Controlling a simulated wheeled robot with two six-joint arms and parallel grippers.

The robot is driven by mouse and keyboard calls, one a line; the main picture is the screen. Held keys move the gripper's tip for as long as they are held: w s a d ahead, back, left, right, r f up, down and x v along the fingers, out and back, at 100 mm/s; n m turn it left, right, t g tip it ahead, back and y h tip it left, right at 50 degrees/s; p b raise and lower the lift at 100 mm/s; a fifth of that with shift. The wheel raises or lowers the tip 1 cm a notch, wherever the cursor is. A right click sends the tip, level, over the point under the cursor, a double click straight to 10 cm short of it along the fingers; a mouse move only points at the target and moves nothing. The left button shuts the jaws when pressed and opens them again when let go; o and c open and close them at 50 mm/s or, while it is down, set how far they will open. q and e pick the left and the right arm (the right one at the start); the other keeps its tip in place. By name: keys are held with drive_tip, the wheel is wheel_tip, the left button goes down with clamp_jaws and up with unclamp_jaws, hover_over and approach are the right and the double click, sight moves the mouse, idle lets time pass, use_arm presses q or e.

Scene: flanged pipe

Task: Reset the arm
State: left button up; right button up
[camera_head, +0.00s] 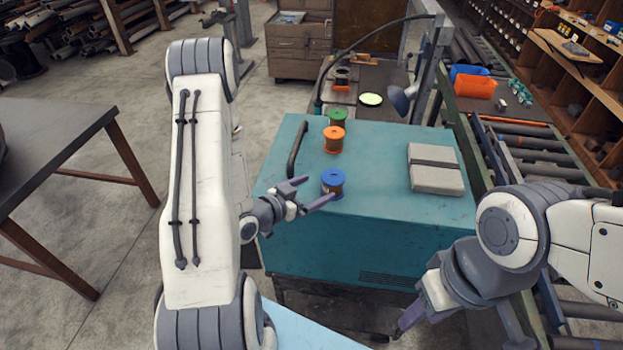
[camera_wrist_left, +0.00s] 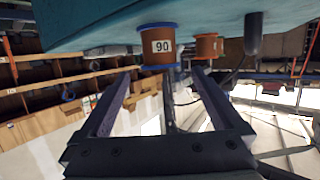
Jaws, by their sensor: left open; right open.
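A copper-coloured spool with a blue top (camera_head: 333,184) stands upright on the teal cabinet top. In the left wrist view the spool (camera_wrist_left: 159,48) carries a "90" label and appears just beyond my fingertips. My left gripper (camera_head: 318,189) is open and empty at the cabinet's left front, its fingers pointing towards this spool. In the left wrist view, the gripper (camera_wrist_left: 158,76) shows two spread fingers with nothing between them. I cannot tell whether a fingertip touches the spool. My right gripper (camera_head: 405,324) is open and empty, low in front of the cabinet's right side.
The teal cabinet (camera_head: 385,155) also bears an orange-topped spool (camera_head: 334,139), a green-topped spool (camera_head: 338,118), a grey block (camera_head: 436,170) and a dark handle (camera_head: 297,150). A dark table (camera_head: 60,150) stands left. A roller conveyor (camera_head: 525,150) runs along the right.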

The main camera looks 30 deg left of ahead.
use_arm(q)
drive_tip(key=shift+s, duration=0.2)
drive_tip(key=shift+w, duration=0.1)
idle(0.4)
drive_tip(key=shift+w+f+m+g+y, duration=0.15)
drive_tip(key=shift+w+m+g+y, duration=0.25)
drive_tip(key=shift+g, duration=0.5)
drive_tip(key=shift+w+g+y, duration=0.1)
drive_tip(key=shift+g+y, duration=0.5)
drive_tip(key=shift+g, duration=0.1)
drive_tip(key=shift+a+r+g+y, duration=0.15)
drive_tip(key=shift+r+g+y, duration=0.1)
drive_tip(key=shift+g+y, duration=0.3)
drive_tip(key=s+d+r+n+g+y, duration=0.1)
drive_tip(key=s+d+r+n+g, duration=0.1)
drive_tip(key=s+d+r+g, duration=0.3)
drive_tip(key=s+d+r+n+g+y, duration=0.1)
drive_tip(key=s+r+n+g, duration=0.15)
drive_tip(key=s, duration=0.45)
drive_tip(key=s+d+f+m+g+h+b, duration=0.1)
drive_tip(key=s+d+f+m+g+b, duration=0.1)
drive_tip(key=s+d+f+m+b, duration=0.5)
drive_tip(key=s+d+f+b, duration=0.6)
drive_tip(key=s+d+b, duration=0.1)
drive_tip(key=b, duration=0.4)
